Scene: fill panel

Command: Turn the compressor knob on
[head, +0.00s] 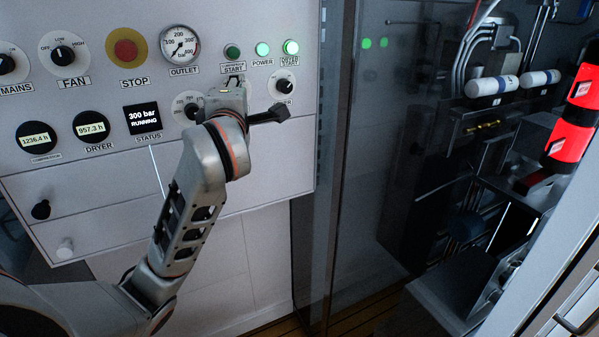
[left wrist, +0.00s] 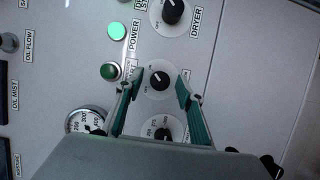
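In the left wrist view a black knob (left wrist: 160,80) on a round white dial sits between my left gripper's two green fingers. Its own label is not visible there; I take it to be the compressor knob. My left gripper (left wrist: 160,88) is open around this knob, with a gap visible on each side. In the head view my left gripper (head: 237,82) is up against the panel under the green start button (head: 232,51), and it hides the knob. My right gripper is in neither view.
The dryer knob (left wrist: 172,10) and a numbered pressure knob (left wrist: 163,133) flank the knob closely. The head view shows the outlet gauge (head: 180,45), red stop button (head: 126,50) and status display (head: 143,118) reading "300 bar RUNNING". A dark glass cabinet (head: 365,150) stands right.

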